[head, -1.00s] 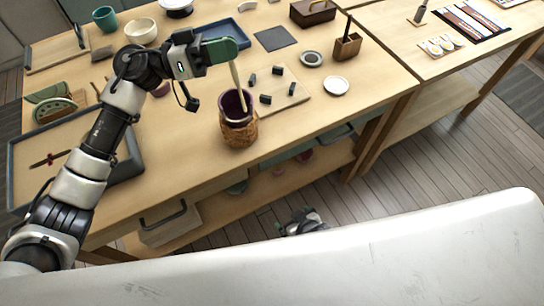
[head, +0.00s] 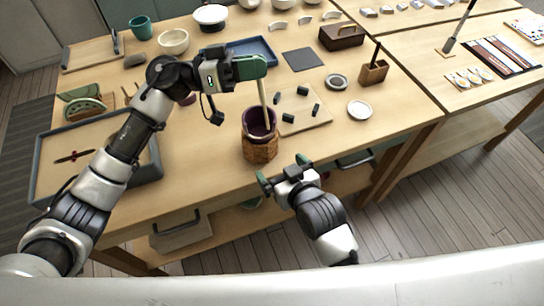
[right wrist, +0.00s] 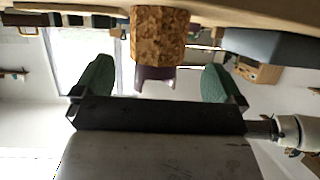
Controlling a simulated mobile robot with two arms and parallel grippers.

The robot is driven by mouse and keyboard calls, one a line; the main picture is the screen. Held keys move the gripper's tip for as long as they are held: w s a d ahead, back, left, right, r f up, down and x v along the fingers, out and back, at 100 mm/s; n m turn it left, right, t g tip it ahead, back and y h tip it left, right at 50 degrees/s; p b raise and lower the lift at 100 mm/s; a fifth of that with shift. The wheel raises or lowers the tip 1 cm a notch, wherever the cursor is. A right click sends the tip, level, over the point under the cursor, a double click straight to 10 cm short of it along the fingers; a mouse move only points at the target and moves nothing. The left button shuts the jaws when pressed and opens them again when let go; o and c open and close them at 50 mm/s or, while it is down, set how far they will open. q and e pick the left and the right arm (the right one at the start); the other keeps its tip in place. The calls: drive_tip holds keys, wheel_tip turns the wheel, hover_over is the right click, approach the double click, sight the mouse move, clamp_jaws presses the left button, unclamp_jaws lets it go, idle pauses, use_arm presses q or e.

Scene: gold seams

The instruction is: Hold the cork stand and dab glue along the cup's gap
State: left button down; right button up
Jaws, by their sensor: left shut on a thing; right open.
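The dark purple cup (head: 259,122) sits in the brown cork stand (head: 261,150) near the table's front edge. The cup's gap cannot be made out. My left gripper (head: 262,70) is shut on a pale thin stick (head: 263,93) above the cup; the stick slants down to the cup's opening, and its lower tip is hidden. My right gripper (head: 284,171) is open and empty at the table's front edge, just in front of the stand. In the right wrist view, the picture is upside down, with the cork stand (right wrist: 160,35) and cup (right wrist: 154,78) between the spread green fingers.
A board (head: 306,122) with several small dark pieces lies right of the stand. A white dish (head: 360,110), a dark ring-shaped dish (head: 336,81) and a wooden holder (head: 373,72) stand further right.

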sight(268, 155)
drive_tip(key=x, duration=0.8)
drive_tip(key=shift+w+f, duration=0.1)
drive_tip(key=shift+f, duration=0.05)
drive_tip(key=c, duration=0.7)
